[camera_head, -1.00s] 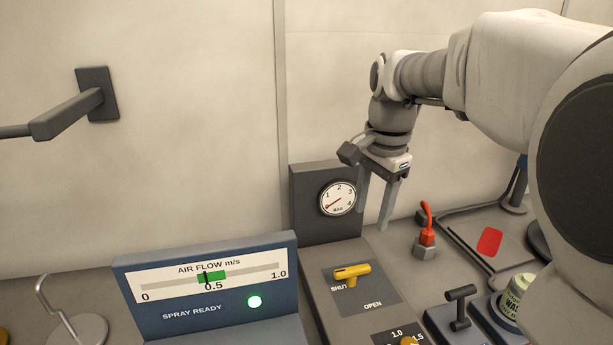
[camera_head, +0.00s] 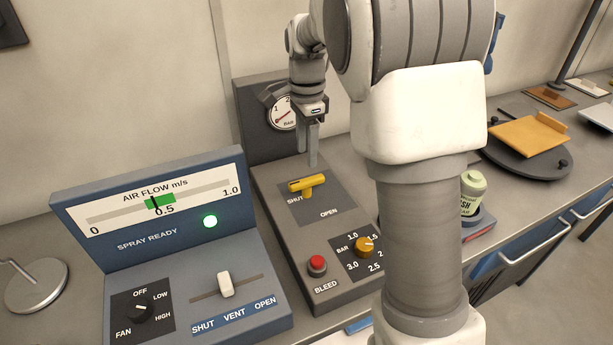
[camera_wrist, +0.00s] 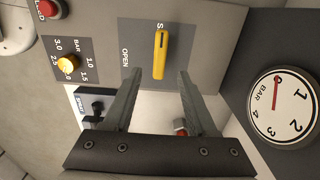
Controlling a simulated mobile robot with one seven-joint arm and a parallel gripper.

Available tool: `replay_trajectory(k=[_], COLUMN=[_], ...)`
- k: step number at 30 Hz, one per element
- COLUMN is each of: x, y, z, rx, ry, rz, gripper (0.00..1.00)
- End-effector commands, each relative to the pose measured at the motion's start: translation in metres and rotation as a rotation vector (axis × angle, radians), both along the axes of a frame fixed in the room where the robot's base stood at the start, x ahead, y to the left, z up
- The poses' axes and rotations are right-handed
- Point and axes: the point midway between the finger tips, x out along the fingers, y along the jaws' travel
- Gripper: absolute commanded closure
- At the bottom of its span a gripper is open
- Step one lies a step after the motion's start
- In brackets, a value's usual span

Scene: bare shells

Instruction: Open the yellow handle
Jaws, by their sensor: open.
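The yellow handle (camera_head: 308,184) sits on a dark plate (camera_head: 335,203) marked SHUT and OPEN, on the grey panel. Its bar lies towards the SHUT word. My gripper (camera_head: 313,160) points down just behind and above the handle in the head view, apart from it. In the wrist view the yellow handle (camera_wrist: 160,54) lies just ahead of the fingertips, roughly between their lines. My gripper (camera_wrist: 162,72) is open with nothing between its fingers.
A gauge (camera_wrist: 281,105) marked BAR has its needle near 0. A red BLEED button (camera_head: 317,264) and an orange pressure knob (camera_head: 365,245) stand in front of the handle. A blue air-flow console (camera_head: 150,230) is at left.

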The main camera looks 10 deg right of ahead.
Motion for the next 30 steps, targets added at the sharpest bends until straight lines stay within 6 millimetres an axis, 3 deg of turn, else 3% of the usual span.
replay_trajectory(k=[3,10,15,24,30], x=[-0.001,-0.001,0.0,0.0,0.0], y=[0.0,0.0,0.0,0.0,0.0], z=[-0.028,-0.064,-0.075,-0.077,-0.076], rx=[0.0,0.0,0.0,0.0,0.0], ry=[0.004,0.003,0.001,0.0,0.0], rz=[0.0,0.001,0.002,0.002,0.002], gripper=[0.43,0.43,0.43,0.43,0.79])
